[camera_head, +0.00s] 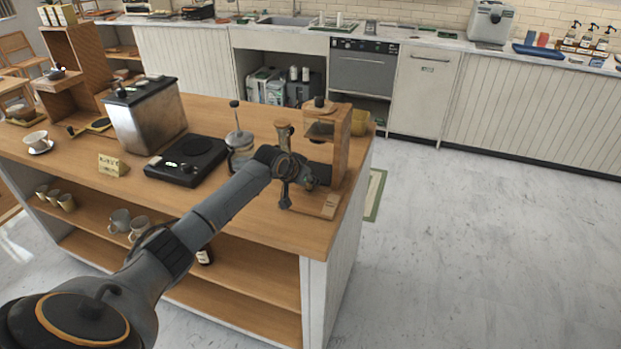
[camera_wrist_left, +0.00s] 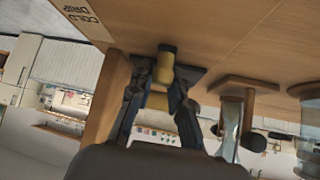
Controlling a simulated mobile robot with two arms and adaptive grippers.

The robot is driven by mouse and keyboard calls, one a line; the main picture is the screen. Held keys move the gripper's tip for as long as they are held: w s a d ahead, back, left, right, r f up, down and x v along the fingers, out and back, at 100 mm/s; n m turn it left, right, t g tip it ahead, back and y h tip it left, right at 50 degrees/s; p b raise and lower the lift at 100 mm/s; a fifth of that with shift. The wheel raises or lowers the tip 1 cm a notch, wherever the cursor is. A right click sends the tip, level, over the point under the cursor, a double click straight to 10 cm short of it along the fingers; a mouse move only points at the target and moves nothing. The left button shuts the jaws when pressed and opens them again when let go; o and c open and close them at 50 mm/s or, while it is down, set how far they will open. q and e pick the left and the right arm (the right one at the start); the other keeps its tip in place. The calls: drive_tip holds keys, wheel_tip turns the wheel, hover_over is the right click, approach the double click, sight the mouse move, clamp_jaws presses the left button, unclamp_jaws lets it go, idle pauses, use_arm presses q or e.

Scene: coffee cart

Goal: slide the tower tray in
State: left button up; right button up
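The wooden cold drip tower (camera_head: 341,135) stands upright at the right end of the counter. Its flat wooden tray (camera_head: 318,206) sticks out at the foot toward the counter's front edge. The tray shows in the left wrist view (camera_wrist_left: 125,18) with an upside-down "COLD DRIP" label. My left gripper (camera_head: 298,190) is at the tray's left side. The fingers hide part of the tray in the head view. My right gripper is not in view.
A glass press (camera_head: 240,150), a wooden-handled tool (camera_head: 284,140), a black scale (camera_head: 187,160) and a steel box machine (camera_head: 146,115) stand left of the tower. Mugs (camera_head: 130,224) sit on the shelf below.

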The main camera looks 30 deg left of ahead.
use_arm(q)
drive_tip(key=o, duration=0.5)
drive_tip(key=shift+a+r, duration=0.1)
drive_tip(key=shift+r, duration=0.15)
drive_tip(key=shift+f, duration=0.1)
drive_tip(key=shift+s+r, duration=0.3)
drive_tip(key=shift+s, duration=0.1)
drive_tip(key=v, duration=1.1)
